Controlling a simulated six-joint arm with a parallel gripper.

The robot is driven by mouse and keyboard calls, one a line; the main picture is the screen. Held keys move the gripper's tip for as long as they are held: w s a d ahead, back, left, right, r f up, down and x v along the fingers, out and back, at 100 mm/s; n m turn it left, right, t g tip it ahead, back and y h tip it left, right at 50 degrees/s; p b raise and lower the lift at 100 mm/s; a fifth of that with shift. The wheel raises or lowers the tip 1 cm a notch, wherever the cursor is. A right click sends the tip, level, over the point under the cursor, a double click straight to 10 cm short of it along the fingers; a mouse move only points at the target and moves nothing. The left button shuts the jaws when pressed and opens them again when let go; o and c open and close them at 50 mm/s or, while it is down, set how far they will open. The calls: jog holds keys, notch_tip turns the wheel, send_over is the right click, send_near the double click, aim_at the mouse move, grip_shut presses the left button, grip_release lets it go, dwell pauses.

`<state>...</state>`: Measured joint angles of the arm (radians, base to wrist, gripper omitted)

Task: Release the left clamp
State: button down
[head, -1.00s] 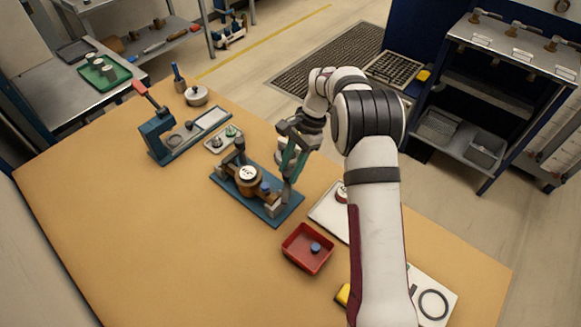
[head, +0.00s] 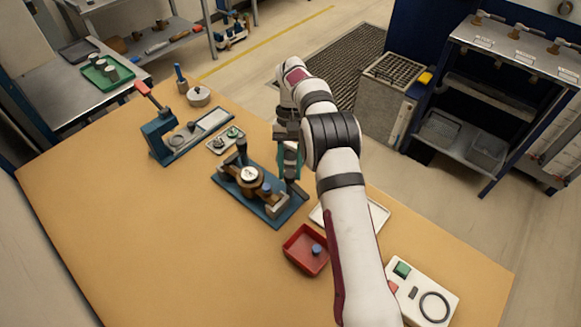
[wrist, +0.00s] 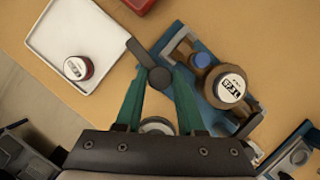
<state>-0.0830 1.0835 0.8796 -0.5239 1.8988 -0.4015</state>
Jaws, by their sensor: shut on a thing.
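The clamp fixture is a blue base plate (head: 270,215) carrying a round brown holder with a white-faced meter (head: 249,174). The meter also shows in the wrist view (wrist: 230,86), beside a blue knob (wrist: 201,61). A dark upright clamp handle (head: 241,151) stands at the fixture's far left end. My gripper (head: 290,178) is at the opposite end, nearest the white tray. In the wrist view its green fingers (wrist: 158,80) are closed around a dark lever with a round end (wrist: 144,54). The fingers partly hide where the lever joins the fixture.
A red tray (head: 293,257) with a blue cap is in front of the fixture. A white tray (wrist: 50,50) with a red-sided round part (wrist: 78,69) lies beside it. A teal press (head: 158,140) stands behind left. The left of the table is clear.

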aim_at(290, 179)
jog(key=shift+n+h, duration=0.3)
jog(key=shift+n, duration=0.6)
jog(key=c, duration=0.5)
grip_release()
notch_tip(290, 179, up, 4)
jog(key=shift+f, duration=0.1)
jog(key=s+d+r, duration=0.1)
jog(key=d+r, duration=0.1)
jog(key=d, duration=0.1)
jog(key=s+d+r, duration=0.2)
jog(key=d, duration=0.2)
jog(key=s+d+r, duration=0.1)
jog(key=d+r, duration=0.2)
jog(key=shift+s+d, duration=0.3)
jog(key=shift+s, duration=0.05)
